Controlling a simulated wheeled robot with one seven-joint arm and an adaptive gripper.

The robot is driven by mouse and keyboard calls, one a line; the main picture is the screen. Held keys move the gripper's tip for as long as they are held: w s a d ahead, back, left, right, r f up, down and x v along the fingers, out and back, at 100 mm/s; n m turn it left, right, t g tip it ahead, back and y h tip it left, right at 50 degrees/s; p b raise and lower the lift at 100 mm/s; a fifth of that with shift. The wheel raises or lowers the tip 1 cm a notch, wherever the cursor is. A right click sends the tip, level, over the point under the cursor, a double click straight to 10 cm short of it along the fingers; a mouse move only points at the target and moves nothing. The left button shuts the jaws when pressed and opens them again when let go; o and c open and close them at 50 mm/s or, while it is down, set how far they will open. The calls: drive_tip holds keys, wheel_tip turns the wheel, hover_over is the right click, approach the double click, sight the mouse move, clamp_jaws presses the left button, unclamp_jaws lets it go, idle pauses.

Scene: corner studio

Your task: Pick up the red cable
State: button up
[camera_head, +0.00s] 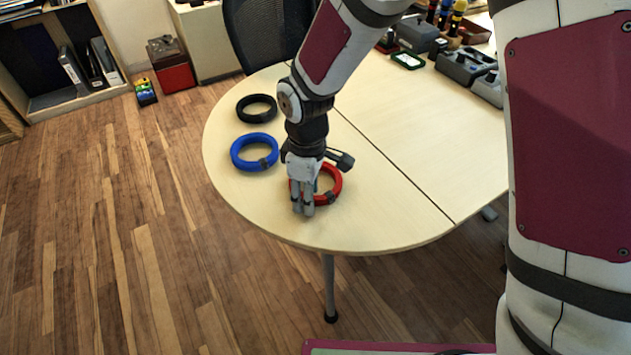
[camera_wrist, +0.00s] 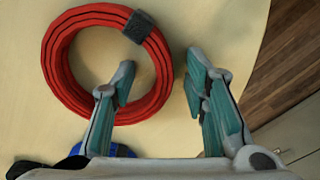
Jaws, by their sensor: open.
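The red cable (camera_head: 334,187) is a coil lying flat on the round end of the light wooden table (camera_head: 385,215), with a dark tie on it. My gripper (camera_head: 302,206) is above the coil and hides its left part in the head view. In the wrist view the red cable (camera_wrist: 65,78) fills the upper left. My gripper (camera_wrist: 158,82) is open there, one finger overlapping the inside of the ring and the other outside it to the right. Nothing is between the fingers except part of the ring's right side. Contact with the cable cannot be told.
A blue cable coil (camera_head: 238,160) lies left of the red one, and a black coil (camera_head: 243,112) lies behind it. Grey devices (camera_head: 465,68) and a small green-edged box (camera_head: 407,60) stand farther back. The table is clear to the right of the red cable.

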clamp_jaws()
drive_tip(key=shift+r, duration=0.1)
